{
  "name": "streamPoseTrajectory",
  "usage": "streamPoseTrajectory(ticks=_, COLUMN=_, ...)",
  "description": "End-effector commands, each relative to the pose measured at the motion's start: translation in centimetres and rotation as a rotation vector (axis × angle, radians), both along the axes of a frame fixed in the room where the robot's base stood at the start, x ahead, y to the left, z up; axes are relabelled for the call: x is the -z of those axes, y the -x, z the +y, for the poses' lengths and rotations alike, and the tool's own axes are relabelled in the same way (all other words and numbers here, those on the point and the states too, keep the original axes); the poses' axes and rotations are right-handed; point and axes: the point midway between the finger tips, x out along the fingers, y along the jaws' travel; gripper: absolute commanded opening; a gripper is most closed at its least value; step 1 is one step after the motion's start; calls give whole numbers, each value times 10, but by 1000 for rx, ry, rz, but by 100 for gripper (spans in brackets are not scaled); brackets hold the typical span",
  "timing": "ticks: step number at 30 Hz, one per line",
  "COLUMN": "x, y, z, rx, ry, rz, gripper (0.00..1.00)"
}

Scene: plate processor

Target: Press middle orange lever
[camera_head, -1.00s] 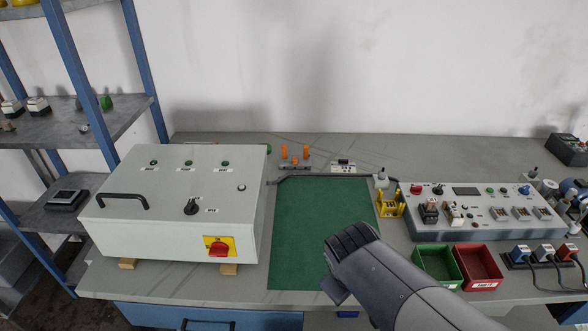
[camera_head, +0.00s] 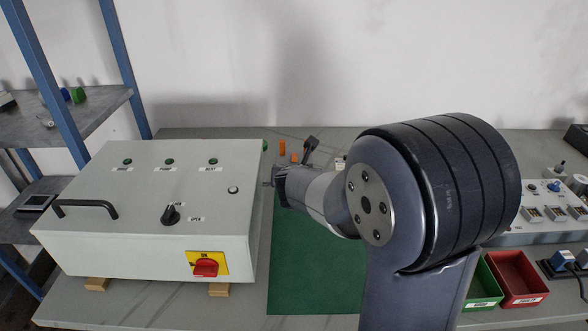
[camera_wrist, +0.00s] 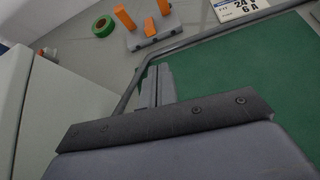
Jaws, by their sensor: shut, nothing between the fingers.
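Three orange levers stand on a small grey base (camera_wrist: 153,38) at the top of the wrist view. The middle orange lever (camera_wrist: 150,27) is shorter in view than the left lever (camera_wrist: 125,17); the right lever (camera_wrist: 164,7) is partly cut by the frame edge. In the head view the left lever (camera_head: 283,145) and middle lever (camera_head: 294,157) show, while my arm's end covers much of the right one. My gripper (camera_wrist: 158,68) is shut and empty, its grey fingers pointing towards the levers with a gap between them. Its fingertips are not clear in the head view.
A white control box (camera_head: 150,215) stands close left of my gripper. A dark rail borders the green mat (camera_wrist: 225,65) between the fingers and the levers. A green roll (camera_wrist: 103,27) lies left of the lever base, and a white labelled block (camera_wrist: 238,8) right of it.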

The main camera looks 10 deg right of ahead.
Motion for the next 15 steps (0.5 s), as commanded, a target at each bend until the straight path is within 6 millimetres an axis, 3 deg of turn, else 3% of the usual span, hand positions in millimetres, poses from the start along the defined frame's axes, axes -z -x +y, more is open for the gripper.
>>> streamPoseTrajectory(ticks=15, x=5, y=-9, z=7, rx=-68, ry=67, rz=6, gripper=0)
